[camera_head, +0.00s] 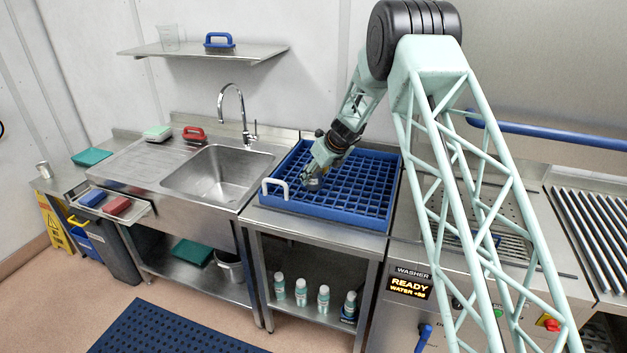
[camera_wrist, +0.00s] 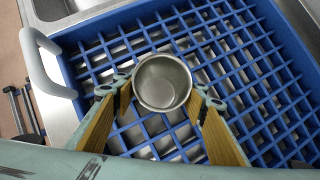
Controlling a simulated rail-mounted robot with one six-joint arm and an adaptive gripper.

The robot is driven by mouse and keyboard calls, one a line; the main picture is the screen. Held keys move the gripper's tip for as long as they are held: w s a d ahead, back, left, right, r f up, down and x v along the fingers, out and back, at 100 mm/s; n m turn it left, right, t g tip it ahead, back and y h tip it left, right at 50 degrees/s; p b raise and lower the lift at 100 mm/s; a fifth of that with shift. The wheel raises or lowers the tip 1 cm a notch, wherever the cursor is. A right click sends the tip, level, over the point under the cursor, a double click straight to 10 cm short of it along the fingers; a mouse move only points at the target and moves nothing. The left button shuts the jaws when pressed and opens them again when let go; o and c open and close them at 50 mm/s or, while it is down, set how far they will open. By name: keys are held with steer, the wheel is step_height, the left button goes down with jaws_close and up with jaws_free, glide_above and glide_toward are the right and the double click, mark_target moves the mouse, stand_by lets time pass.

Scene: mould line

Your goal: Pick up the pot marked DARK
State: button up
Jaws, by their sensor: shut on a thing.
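A small round metal pot (camera_wrist: 162,82), open at the top and with nothing visible inside, sits between the fingers of my gripper (camera_wrist: 160,92) in the wrist view. My gripper is shut on it, one fingertip at each side. In the head view my gripper (camera_head: 314,176) is low over the blue grid rack (camera_head: 327,221), and the pot (camera_head: 312,184) shows only as a small grey shape under the fingers. I cannot tell whether it still touches the rack. No DARK marking can be read in either view.
The rack has a raised rim and a white handle (camera_head: 275,189) at its front left. A sink (camera_head: 216,173) with a tall tap (camera_head: 240,108) lies left of it. The washer panel (camera_head: 411,285) reads READY. Several bottles (camera_head: 301,292) stand on the shelf below.

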steer(key=shift+r, duration=0.2)
stand_by(0.3)
steer(key=shift+r+p, duration=0.3)
steer(key=shift+r, duration=1.35)
steer(key=s+d+b, duration=0.1)
steer(key=s+d, duration=0.2)
steer(key=s, duration=0.1)
steer(key=s+d+r+b, duration=0.1)
steer(key=s+d, duration=0.2)
steer(key=s, duration=0.2)
steer(key=s+d+b, duration=0.1)
steer(key=s+d, duration=0.1)
steer(key=s, duration=0.2)
steer(key=shift+s+d+r, duration=0.15)
steer(key=shift+s+d, duration=0.05)
steer(key=shift+d, duration=0.2)
